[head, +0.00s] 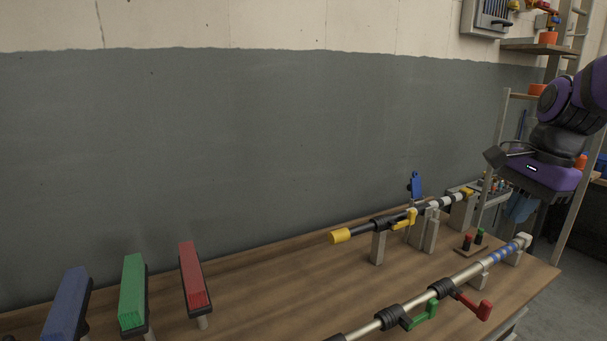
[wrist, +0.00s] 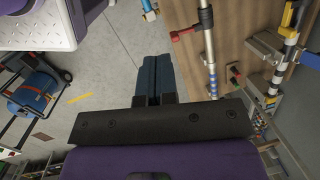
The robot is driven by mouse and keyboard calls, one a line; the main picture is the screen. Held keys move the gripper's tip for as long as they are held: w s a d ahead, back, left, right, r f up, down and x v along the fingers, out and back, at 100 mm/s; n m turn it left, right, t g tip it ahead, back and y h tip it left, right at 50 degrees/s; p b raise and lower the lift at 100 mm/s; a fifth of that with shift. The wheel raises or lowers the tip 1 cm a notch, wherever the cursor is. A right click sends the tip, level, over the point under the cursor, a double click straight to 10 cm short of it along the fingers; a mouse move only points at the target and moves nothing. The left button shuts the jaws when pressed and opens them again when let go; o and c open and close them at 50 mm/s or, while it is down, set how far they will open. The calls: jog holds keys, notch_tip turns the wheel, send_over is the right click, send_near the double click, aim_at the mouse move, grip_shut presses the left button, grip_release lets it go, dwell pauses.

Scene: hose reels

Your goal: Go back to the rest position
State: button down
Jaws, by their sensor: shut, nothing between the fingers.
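My gripper (head: 521,208) hangs at the right of the head view, past the right end of the wooden workbench (head: 260,285), pointing down. In the wrist view my gripper (wrist: 153,65) shows two blue fingers pressed together with nothing between them. The fingers are over grey floor, left of the bench, and touch nothing.
On the bench are a silver pole (head: 462,273) with red and green handles, a black pole with a yellow end (head: 340,236), and blue, green (head: 133,290) and red blocks. Shelving (head: 500,135) stands behind my arm. A blue reel cart (wrist: 35,90) stands on the floor.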

jog(key=s+a+r+n+t+h, duration=0.1)
jog(key=s+a+n+t, duration=0.1)
jog(key=s+n, duration=0.5)
jog(key=s+a+r+n+t+h, duration=0.1)
jog(key=s+a+r+n+t, duration=0.1)
jog(key=s+n, duration=0.5)
jog(key=shift+s+a+r, duration=0.15)
jog(key=shift+s+a, duration=0.4)
jog(key=shift+a, duration=0.3)
